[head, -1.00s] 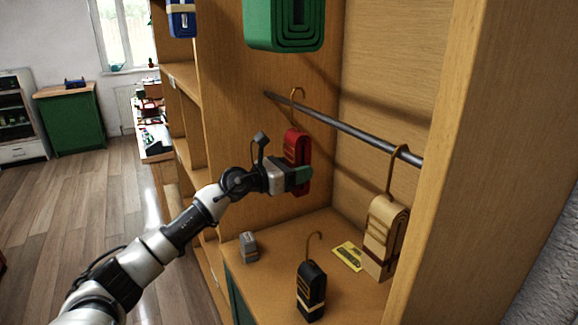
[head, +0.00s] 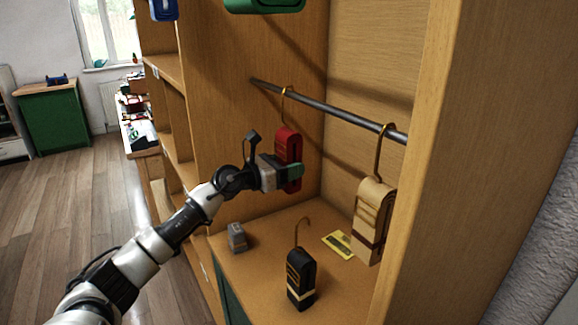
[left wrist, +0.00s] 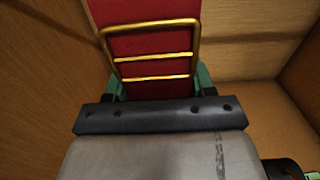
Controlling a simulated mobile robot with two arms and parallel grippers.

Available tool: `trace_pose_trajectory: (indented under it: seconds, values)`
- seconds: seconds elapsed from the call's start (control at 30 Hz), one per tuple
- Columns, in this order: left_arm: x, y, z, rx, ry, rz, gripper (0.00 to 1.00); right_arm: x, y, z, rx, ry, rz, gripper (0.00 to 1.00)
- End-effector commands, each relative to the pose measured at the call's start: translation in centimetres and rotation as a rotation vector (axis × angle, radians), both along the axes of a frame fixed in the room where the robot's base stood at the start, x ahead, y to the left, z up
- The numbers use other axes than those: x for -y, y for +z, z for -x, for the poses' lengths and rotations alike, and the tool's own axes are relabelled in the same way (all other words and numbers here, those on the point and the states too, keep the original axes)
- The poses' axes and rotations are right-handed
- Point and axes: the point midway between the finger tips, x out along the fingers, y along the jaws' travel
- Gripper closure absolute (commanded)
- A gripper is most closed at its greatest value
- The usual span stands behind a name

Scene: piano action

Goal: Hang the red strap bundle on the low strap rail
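The red strap bundle (head: 288,147) hangs upright at the back left of the cubby, its brass hook at the low strap rail (head: 330,108). The hook top shows just over the rail; whether it bears on it I cannot tell. My left gripper (head: 291,173) is at the bundle's lower part. In the left wrist view its green fingers (left wrist: 158,86) press both sides of the red bundle (left wrist: 150,45), below brass bars. My right gripper is not in view.
A tan strap bundle (head: 372,220) hangs on the rail's right end. A black bundle (head: 300,278) with a hook stands on the cubby floor near a yellow card (head: 338,244) and a small grey block (head: 236,237). A green bundle (head: 265,4) is above.

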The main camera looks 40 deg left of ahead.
Motion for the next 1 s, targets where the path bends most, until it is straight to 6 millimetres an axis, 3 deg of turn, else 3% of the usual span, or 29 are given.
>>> trace_pose_trajectory:
  seconds: [0.03, 0.17, 0.53, 1.0]
  values:
    - [0.0, 0.1, 0.0, 0.001, 0.000, 0.000, 0.38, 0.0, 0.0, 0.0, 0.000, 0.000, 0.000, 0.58]
    - [0.0, 0.0, 0.0, 0.001, 0.000, 0.000, 0.18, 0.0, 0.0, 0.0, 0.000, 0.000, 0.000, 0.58]
    - [-0.3, -0.2, 0.5, -0.001, 0.001, -0.002, 0.17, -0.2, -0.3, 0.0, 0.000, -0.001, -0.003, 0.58]
    - [-3.0, -0.6, 7.4, -0.005, 0.000, -0.004, 0.17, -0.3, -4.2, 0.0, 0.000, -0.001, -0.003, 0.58]
